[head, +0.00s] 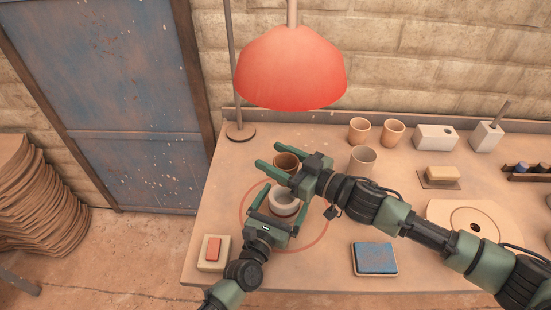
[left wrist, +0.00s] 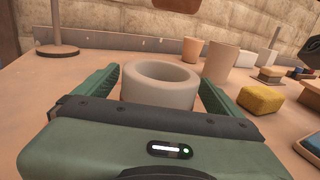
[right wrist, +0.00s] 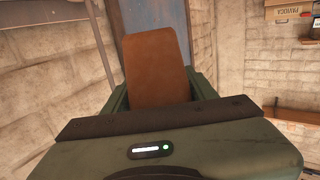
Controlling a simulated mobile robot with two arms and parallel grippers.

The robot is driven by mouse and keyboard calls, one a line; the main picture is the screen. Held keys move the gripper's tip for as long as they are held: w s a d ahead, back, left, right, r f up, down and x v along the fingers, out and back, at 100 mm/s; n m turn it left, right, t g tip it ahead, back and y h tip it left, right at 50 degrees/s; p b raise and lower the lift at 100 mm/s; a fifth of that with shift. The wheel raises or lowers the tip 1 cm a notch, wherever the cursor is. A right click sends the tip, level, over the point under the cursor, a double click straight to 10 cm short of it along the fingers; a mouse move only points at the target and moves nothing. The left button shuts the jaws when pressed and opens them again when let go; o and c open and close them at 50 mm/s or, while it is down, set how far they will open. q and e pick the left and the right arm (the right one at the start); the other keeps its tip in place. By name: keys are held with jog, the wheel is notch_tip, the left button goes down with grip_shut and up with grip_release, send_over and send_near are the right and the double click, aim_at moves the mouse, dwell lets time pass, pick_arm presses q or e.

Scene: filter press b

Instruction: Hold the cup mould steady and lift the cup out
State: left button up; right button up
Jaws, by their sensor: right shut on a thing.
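The pale round cup mould (head: 286,201) stands on the table inside a drawn red circle. It also shows in the left wrist view (left wrist: 160,88). My left gripper (head: 281,207) is open, with one finger on either side of the mould. The brown cup (head: 281,161) is between the fingers of my right gripper (head: 275,161), which is shut on it. The cup fills the gap between the fingers in the right wrist view (right wrist: 157,68). In the left wrist view its underside (left wrist: 177,4) is at the top edge, clear above the mould.
A red lamp shade (head: 291,68) hangs above the back of the table. Tan cups (head: 359,131) and a greyer cup (head: 362,160) stand behind to the right.

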pick_arm(q)
jog(key=shift+s, duration=0.1)
jog(key=v, duration=1.2)
jog(key=shift+d, duration=0.1)
pick_arm(e)
jog(key=shift+d, duration=0.1)
